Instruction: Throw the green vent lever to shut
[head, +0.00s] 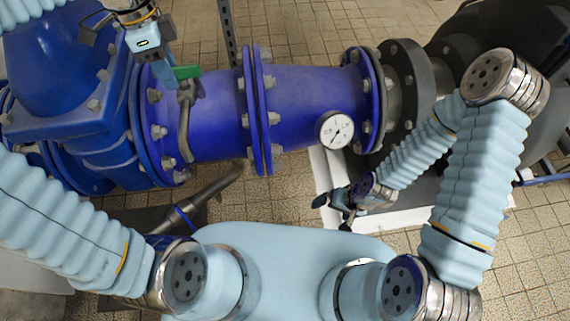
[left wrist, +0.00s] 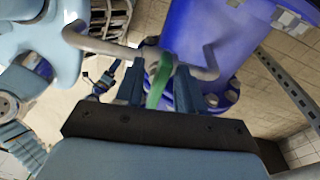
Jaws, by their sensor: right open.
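The green vent lever (head: 187,72) sits on a bent metal vent pipe (head: 184,130) at the blue pipe, left of centre in the head view. My left gripper (head: 179,82) reaches it from above, and its body hides part of the lever's surroundings. In the left wrist view the lever (left wrist: 160,82) lies between the two fingers of my left gripper (left wrist: 160,88). The fingers are apart, with gaps showing beside the lever; contact cannot be told. My right gripper (head: 345,205) is open and empty, low beside the pipe's right part, away from the lever.
The blue pipe (head: 215,105) runs across the head view with bolted flanges (head: 257,110). A round gauge (head: 335,130) stands on its right part. A large blue valve body (head: 65,60) is at the left, and dark machinery (head: 520,30) at the right. Tiled floor (head: 310,30) shows behind.

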